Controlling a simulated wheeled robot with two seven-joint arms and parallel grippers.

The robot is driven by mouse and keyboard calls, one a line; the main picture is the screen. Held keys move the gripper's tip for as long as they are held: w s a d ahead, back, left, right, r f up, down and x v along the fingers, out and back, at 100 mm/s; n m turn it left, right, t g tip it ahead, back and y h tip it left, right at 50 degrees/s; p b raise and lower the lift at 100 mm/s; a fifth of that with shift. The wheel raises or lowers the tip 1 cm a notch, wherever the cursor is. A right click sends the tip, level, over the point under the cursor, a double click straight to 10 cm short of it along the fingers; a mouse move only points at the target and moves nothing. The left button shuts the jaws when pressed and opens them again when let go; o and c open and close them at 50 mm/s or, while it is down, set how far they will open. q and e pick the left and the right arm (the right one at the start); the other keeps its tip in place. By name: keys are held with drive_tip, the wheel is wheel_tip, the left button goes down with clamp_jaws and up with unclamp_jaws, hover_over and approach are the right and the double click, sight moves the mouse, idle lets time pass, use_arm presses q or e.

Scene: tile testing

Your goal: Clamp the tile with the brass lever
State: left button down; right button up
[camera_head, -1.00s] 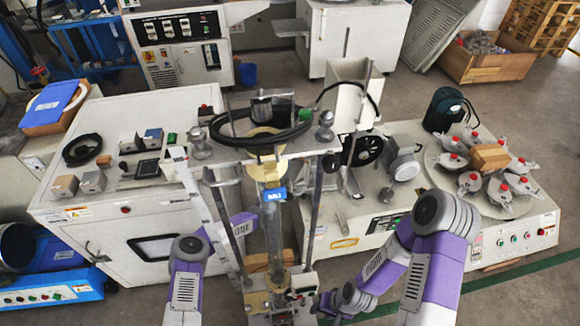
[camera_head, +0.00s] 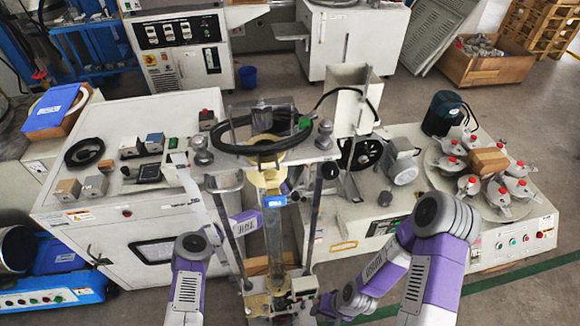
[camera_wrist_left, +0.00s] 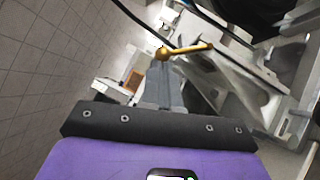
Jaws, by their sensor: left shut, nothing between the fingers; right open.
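The brass lever (camera_wrist_left: 188,49) shows in the left wrist view as a thin golden bar with a round knob at its left end. My left gripper (camera_wrist_left: 163,62) is shut with nothing between its fingers. Its tips are right by the knob in the picture; I cannot tell whether they touch it. In the head view the left arm reaches behind the tall test stand (camera_head: 272,232), and its gripper is hidden there. My right gripper (camera_head: 324,306) is open, low near the stand's foot and partly hidden. I cannot make out the tile.
The stand has metal posts and a black cable coiled on its top plate. A white cabinet (camera_head: 150,222) stands to the left. A machine with a round turntable (camera_head: 440,172) stands to the right. Open floor (camera_head: 535,290) lies at the front right.

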use_arm(q)
drive_tip(key=shift+w+d+r+m+g+y, duration=0.2)
drive_tip(key=shift+d+r+m+g, duration=0.3)
drive_tip(key=shift+d+r+m, duration=0.2)
drive_tip(key=shift+w+d+r+m+g+y, duration=0.15)
drive_tip(key=shift+d+r+m+g+y, duration=0.05)
drive_tip(key=shift+d+r+m+g, duration=0.4)
drive_tip(key=shift+w+d+r+m+g+y, duration=0.2)
drive_tip(key=shift+d+r+m+g, duration=0.2)
drive_tip(key=shift+d+r+m, duration=0.35)
drive_tip(key=shift+d, duration=0.1)
drive_tip(key=shift+f, duration=0.1)
drive_tip(key=s+a+r+p, duration=0.2)
drive_tip(key=s+a+r, duration=0.1)
drive_tip(key=s+a, duration=0.5)
drive_tip(key=shift+s+r, duration=0.2)
drive_tip(key=shift+s, duration=0.85)
